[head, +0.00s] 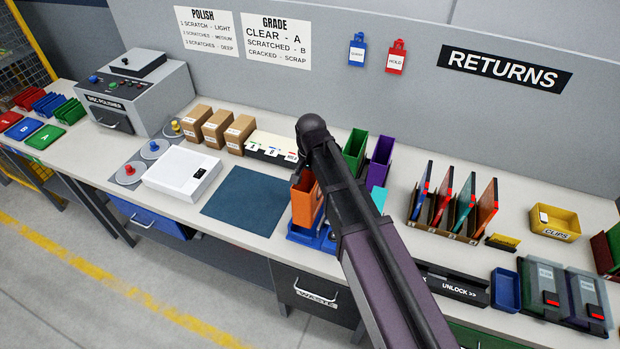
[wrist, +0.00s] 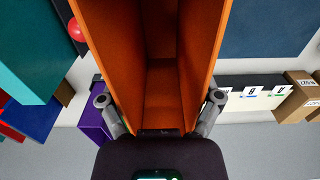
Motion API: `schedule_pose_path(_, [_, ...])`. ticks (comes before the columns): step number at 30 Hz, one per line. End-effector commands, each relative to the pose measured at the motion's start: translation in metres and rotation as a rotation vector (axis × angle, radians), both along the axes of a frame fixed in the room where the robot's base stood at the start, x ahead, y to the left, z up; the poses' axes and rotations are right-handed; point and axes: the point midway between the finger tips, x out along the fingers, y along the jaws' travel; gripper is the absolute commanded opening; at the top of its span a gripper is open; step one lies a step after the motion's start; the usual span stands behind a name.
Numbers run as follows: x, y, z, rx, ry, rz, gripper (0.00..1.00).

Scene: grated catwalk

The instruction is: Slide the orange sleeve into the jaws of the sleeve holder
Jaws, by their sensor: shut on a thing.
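The orange sleeve (head: 305,201) stands upright, open side up, at the front of the bench in the head view. It fills the middle of the wrist view (wrist: 162,75), and I look down into its empty inside. My gripper (wrist: 160,98) is shut on it, one grey finger at each side. In the head view my arm hides the gripper and the sleeve's right side. A blue fixture (head: 307,236), apparently the sleeve holder, is directly below the sleeve. Its jaws are mostly hidden, and I cannot tell whether the sleeve is between them. A red ball (wrist: 76,30) shows beside the sleeve.
A dark blue mat (head: 245,195) lies left of the sleeve. Green (head: 355,150) and purple (head: 379,160) sleeves stand behind my arm, with a teal piece (head: 378,198) close by. A rack of cases (head: 440,228) stands to the right. A white scale (head: 183,173) is further left.

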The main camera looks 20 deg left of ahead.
Motion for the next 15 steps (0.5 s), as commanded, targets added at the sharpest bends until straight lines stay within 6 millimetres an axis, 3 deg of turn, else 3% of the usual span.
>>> schedule_pose_path(15, [0.0,0.0,-0.016,0.0,0.0,0.001,0.46])
